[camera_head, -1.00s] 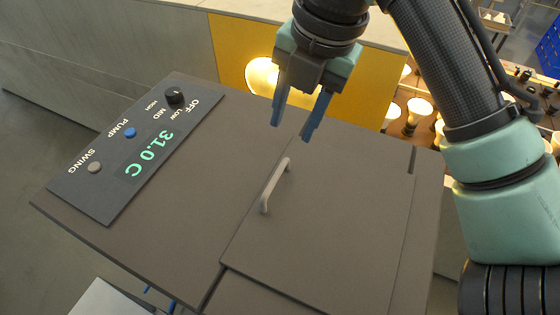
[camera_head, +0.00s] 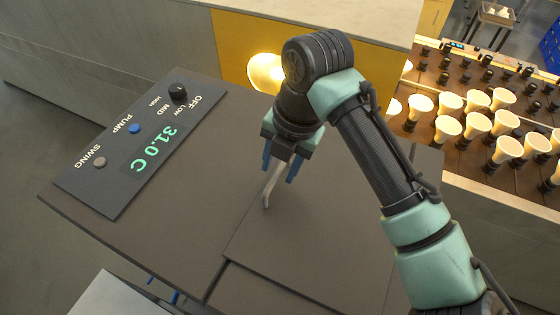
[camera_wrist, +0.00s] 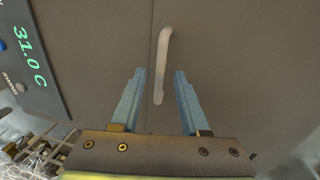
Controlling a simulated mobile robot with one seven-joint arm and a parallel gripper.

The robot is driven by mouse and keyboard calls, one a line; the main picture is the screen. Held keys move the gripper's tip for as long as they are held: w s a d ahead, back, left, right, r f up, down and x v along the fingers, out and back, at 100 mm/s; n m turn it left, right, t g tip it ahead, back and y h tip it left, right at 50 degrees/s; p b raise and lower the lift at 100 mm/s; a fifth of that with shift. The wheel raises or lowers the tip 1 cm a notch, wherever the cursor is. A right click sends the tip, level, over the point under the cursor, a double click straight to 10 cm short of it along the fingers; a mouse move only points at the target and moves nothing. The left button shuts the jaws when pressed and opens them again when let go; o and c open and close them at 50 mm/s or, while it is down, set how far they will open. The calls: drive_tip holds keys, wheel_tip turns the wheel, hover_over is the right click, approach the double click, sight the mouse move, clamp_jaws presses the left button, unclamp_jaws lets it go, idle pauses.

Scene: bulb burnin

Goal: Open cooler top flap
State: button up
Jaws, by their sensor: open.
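The cooler's top flap (camera_head: 310,245) is a flat dark brown panel, and it lies closed on the cooler top. Its pale bar handle (camera_head: 268,188) stands near the flap's left edge. In the wrist view the handle (camera_wrist: 161,65) runs up the middle, with its lower end between the fingertips. My gripper (camera_head: 281,170) is open above the handle, with one blue finger on each side of it. In the wrist view my gripper (camera_wrist: 157,75) shows gaps between both fingers and the handle. The handle's far end is hidden behind my gripper in the head view.
A control panel (camera_head: 140,150) on the cooler's left has a dark knob, buttons and a green "31.0 C" display. Behind the cooler is a yellow wall (camera_head: 232,50) with a glowing lamp. Racks of lit bulbs (camera_head: 475,125) stand at the right.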

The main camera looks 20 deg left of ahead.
clamp_jaws()
idle(1.4)
